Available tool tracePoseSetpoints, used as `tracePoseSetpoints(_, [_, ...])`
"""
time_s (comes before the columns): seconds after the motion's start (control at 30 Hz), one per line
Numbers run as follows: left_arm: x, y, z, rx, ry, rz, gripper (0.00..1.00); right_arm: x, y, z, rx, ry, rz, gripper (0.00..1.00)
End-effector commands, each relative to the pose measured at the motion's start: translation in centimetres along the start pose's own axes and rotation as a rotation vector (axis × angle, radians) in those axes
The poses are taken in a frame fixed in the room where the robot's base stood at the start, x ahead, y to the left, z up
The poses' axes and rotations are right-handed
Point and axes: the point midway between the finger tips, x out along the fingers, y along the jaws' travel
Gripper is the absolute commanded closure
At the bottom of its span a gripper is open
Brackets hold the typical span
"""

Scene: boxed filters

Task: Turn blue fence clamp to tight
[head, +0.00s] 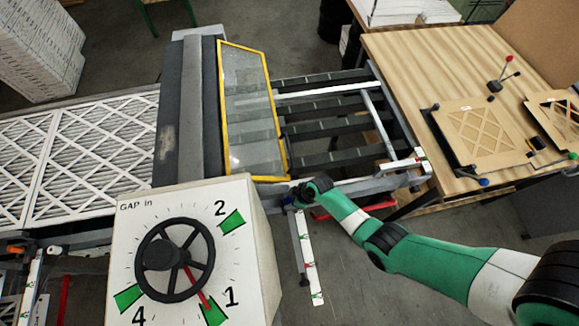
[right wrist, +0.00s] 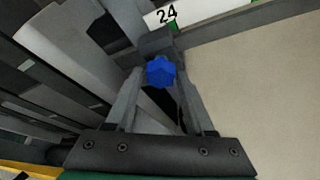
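The blue fence clamp knob (right wrist: 160,72) is a faceted blue knob between the two fingers of my right gripper (right wrist: 159,80) in the right wrist view. The fingers stand open on either side of it, with a narrow gap showing; contact is not clear. In the head view my right gripper (head: 302,194) is at the front rail of the roller conveyor, right of the gauge box, and largely covers the knob. My left gripper is not in view.
A white gauge box (head: 262,240) with a black handwheel (head: 174,260) stands close left of my right gripper. A yellow-framed clear guard (head: 252,110) rises behind. A marked white strip (head: 308,262) hangs below. A wooden table (head: 420,70) with cardboard frames is at right.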

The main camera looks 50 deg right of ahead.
Motion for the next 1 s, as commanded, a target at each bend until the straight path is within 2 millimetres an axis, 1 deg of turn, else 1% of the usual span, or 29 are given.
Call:
tracePoseSetpoints(0.03, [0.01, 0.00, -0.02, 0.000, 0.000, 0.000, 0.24, -0.01, -0.01, -0.01, 0.000, 0.000, 0.000, 0.57])
tracePoseSetpoints(0.17, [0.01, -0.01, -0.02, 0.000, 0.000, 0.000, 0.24, 0.00, 0.00, -0.01, 0.000, 0.000, 0.000, 0.81])
tracePoseSetpoints(0.2, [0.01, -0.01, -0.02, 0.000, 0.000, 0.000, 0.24, 0.00, 0.00, -0.01, 0.000, 0.000, 0.000, 0.88])
tracePoseSetpoints(0.27, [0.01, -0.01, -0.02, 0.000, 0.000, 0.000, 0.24, 0.00, 0.00, -0.01, 0.000, 0.000, 0.000, 0.99])
tracePoseSetpoints(0.3, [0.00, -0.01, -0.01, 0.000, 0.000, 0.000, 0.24, 0.00, 0.00, -0.01, -0.001, 0.000, 0.000, 1.00])
tracePoseSetpoints(0.67, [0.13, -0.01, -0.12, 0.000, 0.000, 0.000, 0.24, -0.03, -0.08, 0.01, 0.037, -0.001, 0.016, 1.00])
tracePoseSetpoints(0.87, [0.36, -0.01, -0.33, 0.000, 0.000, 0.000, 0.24, -0.05, -0.23, 0.00, 0.130, -0.001, 0.054, 1.00])
tracePoseSetpoints(1.0, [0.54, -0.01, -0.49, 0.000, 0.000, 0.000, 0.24, -0.04, -0.32, -0.05, 0.230, -0.001, 0.096, 1.00])
